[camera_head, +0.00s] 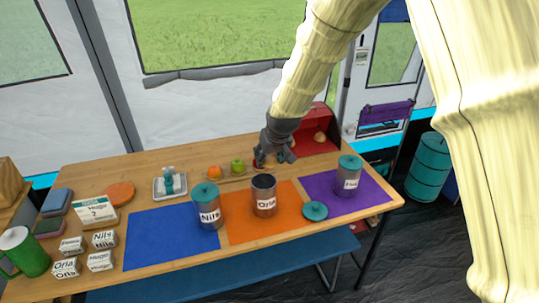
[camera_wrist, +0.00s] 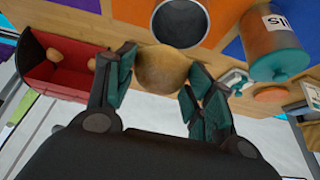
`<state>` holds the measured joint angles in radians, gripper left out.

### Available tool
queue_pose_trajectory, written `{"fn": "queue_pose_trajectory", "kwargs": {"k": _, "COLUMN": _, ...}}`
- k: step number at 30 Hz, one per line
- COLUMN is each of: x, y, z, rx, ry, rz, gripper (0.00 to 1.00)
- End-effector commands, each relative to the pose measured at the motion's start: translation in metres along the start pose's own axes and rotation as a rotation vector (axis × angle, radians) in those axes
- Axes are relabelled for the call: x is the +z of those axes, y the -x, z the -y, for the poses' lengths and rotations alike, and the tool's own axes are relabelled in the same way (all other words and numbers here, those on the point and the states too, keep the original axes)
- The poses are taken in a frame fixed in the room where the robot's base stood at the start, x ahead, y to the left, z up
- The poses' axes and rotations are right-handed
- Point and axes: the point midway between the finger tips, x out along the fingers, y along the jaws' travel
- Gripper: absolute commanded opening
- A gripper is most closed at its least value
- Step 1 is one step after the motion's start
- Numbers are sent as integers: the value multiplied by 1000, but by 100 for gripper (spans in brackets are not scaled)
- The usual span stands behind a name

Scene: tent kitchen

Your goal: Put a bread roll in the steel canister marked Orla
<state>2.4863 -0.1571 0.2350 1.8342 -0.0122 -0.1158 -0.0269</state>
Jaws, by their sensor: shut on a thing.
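My gripper (camera_head: 272,158) is shut on a bread roll (camera_wrist: 162,70), which sits between its two fingers in the wrist view. The roll cannot be made out clearly in the head view. The steel canister marked Orla (camera_head: 264,197) stands upright on the orange mat, with its top open. My gripper is above and behind it in the head view. The canister's open round mouth also shows in the wrist view (camera_wrist: 180,22), just beyond the roll. A teal lid (camera_head: 315,211) lies on the table to the right of the canister.
Lidded canisters marked Nils (camera_head: 207,207) and another, label hard to read (camera_head: 348,178), flank Orla. A red bin (camera_wrist: 50,75) with more rolls stands at the back right in the head view. An orange fruit (camera_head: 214,172) and a green apple (camera_head: 237,166) lie behind.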

Motion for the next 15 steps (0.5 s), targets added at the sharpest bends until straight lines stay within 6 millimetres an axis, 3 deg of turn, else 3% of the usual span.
{"fn": "queue_pose_trajectory", "kwargs": {"k": 6, "x": 13, "y": -23, "z": 0, "rx": 0, "ry": 0, "rz": 1, "gripper": 41}}
{"fn": "queue_pose_trajectory", "kwargs": {"k": 15, "x": 16, "y": -27, "z": 0, "rx": 0, "ry": 0, "rz": 1, "gripper": 41}}
